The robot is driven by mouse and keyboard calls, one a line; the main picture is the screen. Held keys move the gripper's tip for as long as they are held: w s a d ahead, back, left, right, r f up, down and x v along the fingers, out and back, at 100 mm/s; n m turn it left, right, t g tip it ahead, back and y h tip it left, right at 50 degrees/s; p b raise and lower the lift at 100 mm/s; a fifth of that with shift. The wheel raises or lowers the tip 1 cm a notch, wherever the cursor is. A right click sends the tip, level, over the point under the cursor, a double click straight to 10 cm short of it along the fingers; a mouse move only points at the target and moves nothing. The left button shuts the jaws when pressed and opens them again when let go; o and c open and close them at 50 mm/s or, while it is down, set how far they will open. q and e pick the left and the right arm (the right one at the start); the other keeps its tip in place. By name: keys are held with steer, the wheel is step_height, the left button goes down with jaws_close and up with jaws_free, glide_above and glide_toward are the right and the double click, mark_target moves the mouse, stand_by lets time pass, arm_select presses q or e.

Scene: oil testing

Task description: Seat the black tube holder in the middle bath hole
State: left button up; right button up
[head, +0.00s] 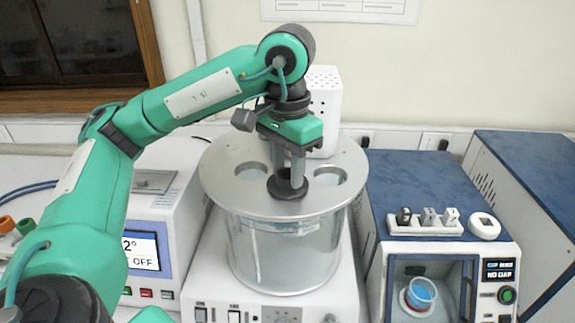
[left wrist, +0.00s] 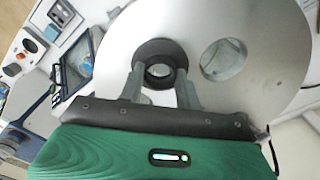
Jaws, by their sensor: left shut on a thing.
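The black tube holder (head: 290,188) is at the front middle of the round metal bath lid (head: 225,180), between the left hole (head: 250,171) and the right hole (head: 327,176). Its wide dark flange looks level and close to the lid. It covers the middle hole, so I cannot tell whether it is fully seated. My left gripper (head: 291,176) points down from above, shut on the holder. In the left wrist view the holder (left wrist: 155,50) shows as a dark ring between the fingertips (left wrist: 161,75), with one lid hole (left wrist: 223,60) beside it. My right gripper is not in view.
The clear bath vessel (head: 285,250) stands on a white base. A white perforated box (head: 323,105) rises behind the lid. A blue-topped device (head: 410,185) with a small rack (head: 425,222) is on the right. A display unit (head: 143,250) is on the left.

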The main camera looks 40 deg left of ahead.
arm_select(q)
steer(key=shift+f, duration=0.25)
steer(key=o, duration=0.6)
steer(key=shift+o, duration=0.5)
steer(key=shift+r, duration=0.1)
step_height(320, 180, up, 11)
steer(key=p, duration=0.9)
steer(key=shift+p, duration=0.3)
